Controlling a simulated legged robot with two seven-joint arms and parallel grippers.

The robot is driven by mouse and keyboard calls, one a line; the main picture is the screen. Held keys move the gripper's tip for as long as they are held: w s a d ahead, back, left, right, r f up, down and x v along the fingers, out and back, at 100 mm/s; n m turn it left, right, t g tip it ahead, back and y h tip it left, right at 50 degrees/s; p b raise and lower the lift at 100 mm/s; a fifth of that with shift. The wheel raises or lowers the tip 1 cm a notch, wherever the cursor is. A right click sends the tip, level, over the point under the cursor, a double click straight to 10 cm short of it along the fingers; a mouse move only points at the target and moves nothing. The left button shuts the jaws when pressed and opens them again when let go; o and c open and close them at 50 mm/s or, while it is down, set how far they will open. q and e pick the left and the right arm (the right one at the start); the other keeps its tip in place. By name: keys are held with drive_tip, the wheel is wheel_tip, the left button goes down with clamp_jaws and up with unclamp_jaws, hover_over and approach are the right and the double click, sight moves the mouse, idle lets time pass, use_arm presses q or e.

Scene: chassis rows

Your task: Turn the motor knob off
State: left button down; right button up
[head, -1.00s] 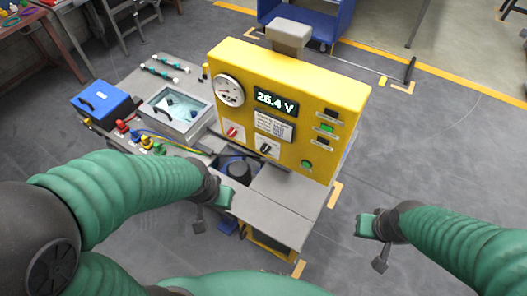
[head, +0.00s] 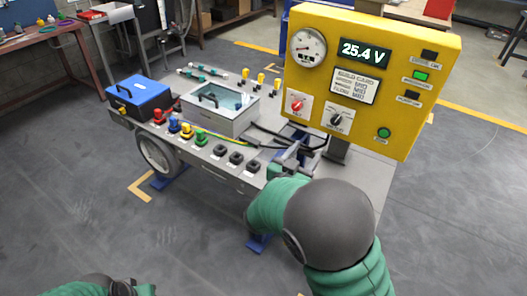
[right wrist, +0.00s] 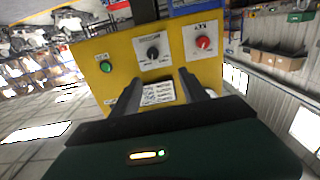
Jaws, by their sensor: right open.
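A yellow control panel (head: 440,60) stands on the cart. It bears a black knob (head: 337,119) on a white plate, with a red knob (head: 297,105) to its left; the plate lettering is too small to read. In the right wrist view the panel is upside down, with the black knob (right wrist: 153,52) between the green button and the red knob (right wrist: 203,42). My right gripper (head: 296,158) is open and empty below and in front of the knobs; its fingers (right wrist: 160,78) point toward the panel, apart from the black knob. My left gripper (head: 138,289) is at the bottom left edge, mostly cut off.
The panel has a gauge (head: 308,46), a display (head: 363,52) reading 25.4 V and a green button (head: 384,133). The cart holds a blue box (head: 139,96), a grey lidded case (head: 219,106), coloured connectors (head: 186,130) and cables.

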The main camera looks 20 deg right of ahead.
approach(336, 123)
drive_tip(key=w+d, duration=0.1)
drive_tip(key=w+d+b, duration=0.1)
drive_tip(key=w, duration=0.1)
drive_tip(key=w+d, duration=0.1)
drive_tip(key=w, duration=0.1)
drive_tip(key=shift+r+b, duration=0.3)
drive_tip(key=shift+b, duration=0.05)
drive_tip(key=d, duration=0.1)
drive_tip(key=w+d, duration=0.1)
drive_tip(key=d, duration=0.2)
drive_tip(key=shift+w+f, duration=0.2)
drive_tip(key=shift+f, duration=0.2)
drive_tip(key=shift+d, duration=0.15)
drive_tip(key=shift+a+r, duration=0.1)
drive_tip(key=shift+a, duration=0.15)
drive_tip(key=shift+a+r, duration=0.2)
drive_tip(key=shift+a, duration=0.5)
drive_tip(key=c, duration=0.4)
drive_tip(key=shift+c, duration=1.2)
drive_tip(key=shift+s, duration=0.1)
drive_tip(key=shift+c, duration=1.3)
drive_tip(key=shift+s+d, duration=0.1)
drive_tip(key=shift+d, duration=0.2)
clamp_jaws()
use_arm(q)
drive_tip(key=shift+s+d+f, duration=0.25)
drive_tip(key=shift+d+f, duration=0.6)
drive_tip(key=shift+d, duration=0.25)
